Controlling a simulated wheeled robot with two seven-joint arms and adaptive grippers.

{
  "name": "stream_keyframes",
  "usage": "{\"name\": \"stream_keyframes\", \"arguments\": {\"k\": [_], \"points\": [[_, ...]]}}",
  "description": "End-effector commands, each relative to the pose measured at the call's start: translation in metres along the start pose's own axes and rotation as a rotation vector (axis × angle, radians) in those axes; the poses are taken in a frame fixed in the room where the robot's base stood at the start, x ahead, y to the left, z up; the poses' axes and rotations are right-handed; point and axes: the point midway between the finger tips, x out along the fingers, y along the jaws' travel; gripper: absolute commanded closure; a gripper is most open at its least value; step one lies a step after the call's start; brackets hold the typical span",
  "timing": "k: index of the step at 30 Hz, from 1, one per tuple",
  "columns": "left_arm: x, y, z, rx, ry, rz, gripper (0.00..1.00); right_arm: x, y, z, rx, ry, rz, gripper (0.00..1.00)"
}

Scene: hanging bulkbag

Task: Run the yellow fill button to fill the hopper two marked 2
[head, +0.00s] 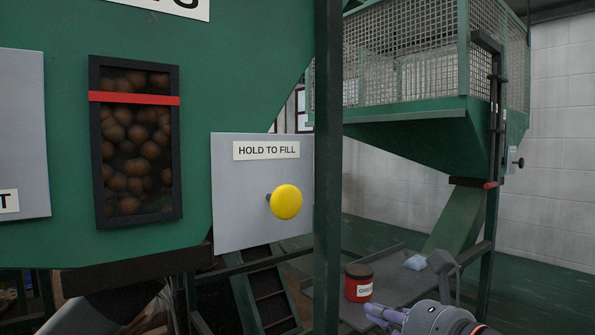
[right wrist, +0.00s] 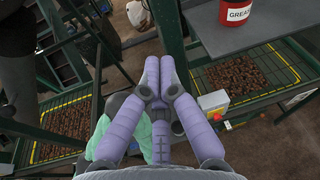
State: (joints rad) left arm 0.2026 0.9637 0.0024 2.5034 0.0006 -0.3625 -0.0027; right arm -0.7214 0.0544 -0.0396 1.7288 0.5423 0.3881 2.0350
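The round yellow button (head: 286,202) sticks out from a grey panel (head: 235,190) labelled HOLD TO FILL. The panel is on the right side of a large green hopper (head: 225,60). The hopper's dark-framed window (head: 137,150) shows brown round produce reaching above a red line (head: 133,98). The sign on top is cut off, and I see no 2. My right gripper (head: 376,312) is low in the head view, below and right of the button, apart from it. In the right wrist view its purple fingers (right wrist: 164,68) are together and empty. My left gripper is out of view.
A dark green post (head: 328,170) stands just right of the button panel. A red grease tin (head: 358,285) stands on a shelf near my right gripper. A green mesh-sided hopper (head: 410,60) is at the back right. Below, the right wrist view shows a tray (right wrist: 255,75) of brown pieces.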

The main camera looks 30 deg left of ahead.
Motion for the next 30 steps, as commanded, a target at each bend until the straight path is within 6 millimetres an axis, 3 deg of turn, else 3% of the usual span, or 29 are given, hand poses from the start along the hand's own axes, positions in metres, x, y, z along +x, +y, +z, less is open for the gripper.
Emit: {"name": "stream_keyframes", "arguments": {"k": [1, 3, 6, 9, 12, 23, 30], "points": [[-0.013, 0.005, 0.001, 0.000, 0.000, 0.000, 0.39, -0.023, 0.007, 0.049, 0.051, -0.061, 0.020, 1.00], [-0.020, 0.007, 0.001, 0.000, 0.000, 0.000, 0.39, -0.048, 0.017, 0.091, 0.123, -0.121, 0.051, 1.00], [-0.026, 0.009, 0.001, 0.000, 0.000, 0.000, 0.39, -0.076, 0.029, 0.133, 0.198, -0.182, 0.092, 1.00], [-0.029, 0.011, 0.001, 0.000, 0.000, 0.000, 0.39, -0.093, 0.036, 0.155, 0.245, -0.215, 0.119, 1.00], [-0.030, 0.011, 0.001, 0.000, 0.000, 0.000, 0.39, -0.101, 0.039, 0.163, 0.263, -0.228, 0.131, 1.00], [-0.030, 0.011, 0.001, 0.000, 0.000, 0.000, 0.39, -0.099, 0.039, 0.163, 0.265, -0.228, 0.131, 1.00], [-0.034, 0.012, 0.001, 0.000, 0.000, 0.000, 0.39, -0.073, 0.042, 0.168, 0.266, -0.224, 0.132, 1.00]]}}
